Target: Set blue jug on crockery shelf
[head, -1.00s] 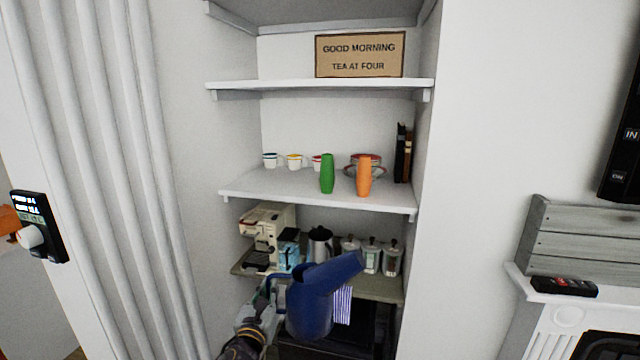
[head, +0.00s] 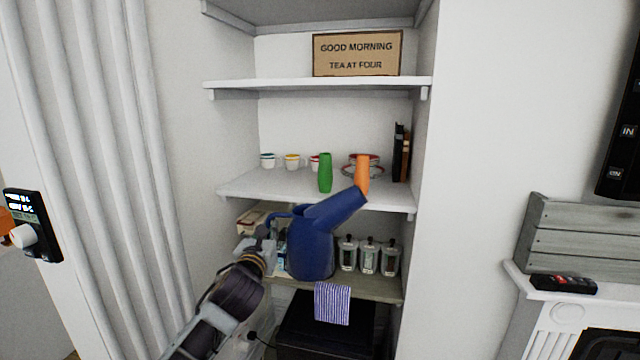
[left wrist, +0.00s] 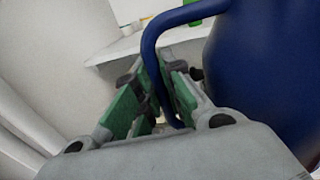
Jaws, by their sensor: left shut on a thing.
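The blue jug (head: 311,250) is held up by its handle in front of the shelf unit, its long spout pointing to the upper right. My left gripper (head: 270,236) is shut on the jug's handle. In the left wrist view the green-padded fingers (left wrist: 160,100) close around the handle, and the jug body (left wrist: 265,75) fills the right side. The shelf with cups (head: 290,185) has small cups at its back left, a green vase (head: 325,173), an orange vase (head: 362,174) and a red-rimmed bowl (head: 349,166). The spout tip overlaps the orange vase's lower part in the picture. My right gripper is out of view.
Dark books (head: 401,155) stand at that shelf's right end. The lower shelf (head: 378,289) holds several canisters (head: 368,256) and a partly hidden machine; a striped cloth (head: 332,303) hangs at its front. A sign (head: 357,54) stands on the upper shelf. The cup shelf's front left is clear.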

